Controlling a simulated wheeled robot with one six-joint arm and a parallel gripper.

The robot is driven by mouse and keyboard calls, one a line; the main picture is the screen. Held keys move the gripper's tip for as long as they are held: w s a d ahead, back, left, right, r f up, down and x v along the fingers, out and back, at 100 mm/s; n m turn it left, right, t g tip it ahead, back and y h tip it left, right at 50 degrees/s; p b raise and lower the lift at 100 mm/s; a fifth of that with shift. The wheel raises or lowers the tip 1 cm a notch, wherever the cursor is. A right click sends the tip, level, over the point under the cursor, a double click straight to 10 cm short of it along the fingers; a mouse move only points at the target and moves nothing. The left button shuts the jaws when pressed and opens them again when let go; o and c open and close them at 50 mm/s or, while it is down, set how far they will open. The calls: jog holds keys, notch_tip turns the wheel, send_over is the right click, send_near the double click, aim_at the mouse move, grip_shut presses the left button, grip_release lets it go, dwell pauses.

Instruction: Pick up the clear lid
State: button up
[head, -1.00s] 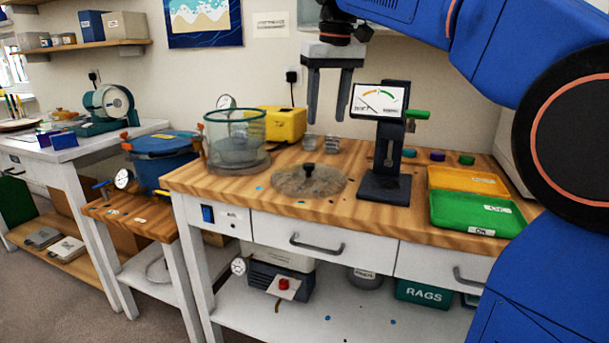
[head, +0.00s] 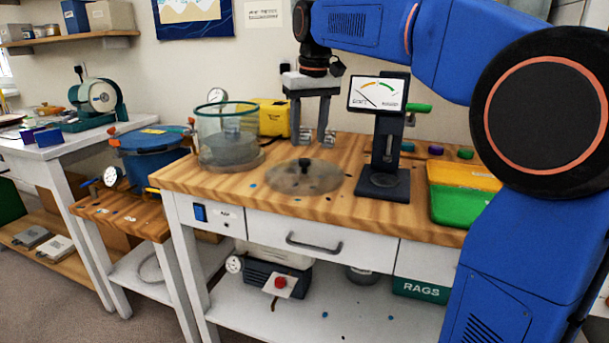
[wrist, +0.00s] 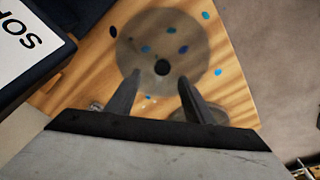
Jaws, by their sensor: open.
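The clear lid (head: 281,178) is a flat, see-through disc with a black knob (head: 304,165) in its middle. It lies on the wooden bench top, front of centre. In the wrist view the lid (wrist: 187,65) shows ahead of the fingers, its knob (wrist: 162,68) in line with the gap between them. My gripper (head: 310,138) is open and empty, with its fingers pointing down. It is above and behind the lid in the head view, apart from it. Blue spots show through the lid in the wrist view.
A gauge on a dark stand (head: 383,183) stands just right of the lid. A clear cylinder with a green rim (head: 226,155) stands to the left. Two small clear cups (head: 325,138) are behind the fingers. Green (head: 450,210) and orange trays lie at right.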

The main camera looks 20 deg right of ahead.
aim_at(304, 160)
jog(key=shift+w+a+f, duration=0.1)
jog(key=shift+w+f, duration=0.05)
jog(key=shift+f, duration=0.9)
jog(key=shift+w+a+f, duration=0.1)
jog(key=shift+f, duration=0.95)
jog(key=shift+w+a+f, duration=0.1)
jog(key=shift+w+f, duration=0.05)
jog(key=shift+f, duration=0.9)
grip_shut()
